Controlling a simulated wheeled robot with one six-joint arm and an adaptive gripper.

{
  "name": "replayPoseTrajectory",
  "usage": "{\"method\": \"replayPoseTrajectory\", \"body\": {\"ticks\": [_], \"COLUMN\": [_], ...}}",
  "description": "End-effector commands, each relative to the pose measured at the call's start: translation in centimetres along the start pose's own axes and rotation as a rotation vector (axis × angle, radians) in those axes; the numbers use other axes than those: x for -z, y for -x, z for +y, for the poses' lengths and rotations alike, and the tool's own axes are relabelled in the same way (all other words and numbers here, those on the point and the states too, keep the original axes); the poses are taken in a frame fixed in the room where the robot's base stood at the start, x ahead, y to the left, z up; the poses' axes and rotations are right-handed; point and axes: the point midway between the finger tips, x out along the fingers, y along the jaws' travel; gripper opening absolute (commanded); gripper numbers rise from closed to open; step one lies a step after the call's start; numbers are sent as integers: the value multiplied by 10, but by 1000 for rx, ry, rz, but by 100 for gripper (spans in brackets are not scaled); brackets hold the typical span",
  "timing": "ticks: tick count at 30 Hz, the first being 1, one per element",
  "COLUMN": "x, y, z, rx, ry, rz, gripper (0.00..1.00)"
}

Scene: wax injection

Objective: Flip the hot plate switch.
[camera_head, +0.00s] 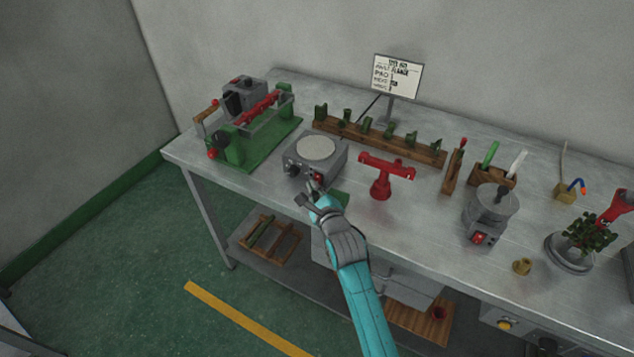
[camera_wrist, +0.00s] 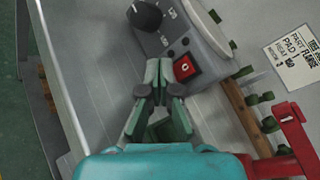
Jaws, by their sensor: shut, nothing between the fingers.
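The hot plate (camera_head: 301,168) is a grey box with a round pale top, standing near the front edge of the bench. Its front panel also shows in the wrist view (camera_wrist: 196,30), with a black knob (camera_wrist: 146,15) and a red switch (camera_wrist: 186,68) in a dark frame. The switch shows as a small red spot in the head view (camera_head: 318,176). My gripper (camera_head: 315,189) is shut and empty in front of the panel. In the wrist view its fingertips (camera_wrist: 158,68) are just beside the switch; I cannot tell whether they touch the panel.
A red stand (camera_head: 381,186) stands right of the hot plate. A green-based machine (camera_head: 262,141) stands left, and a wooden rack (camera_head: 345,132) with green pieces behind. A sign (camera_head: 397,75) stands at the back. A grey pot (camera_head: 486,217) is further right.

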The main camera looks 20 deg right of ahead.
Motion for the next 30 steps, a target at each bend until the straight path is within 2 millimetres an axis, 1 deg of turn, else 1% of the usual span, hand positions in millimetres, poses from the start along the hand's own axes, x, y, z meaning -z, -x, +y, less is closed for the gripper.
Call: {"method": "replayPoseTrajectory", "body": {"ticks": [13, 24, 30], "x": [0, -7, -7], "y": [-1, 8, 9], "z": [0, 6, 6], "rx": [0, 0, 0], "ry": [0, 0, -1], "rz": [0, -2, -1], "gripper": [0, 0, 0]}}
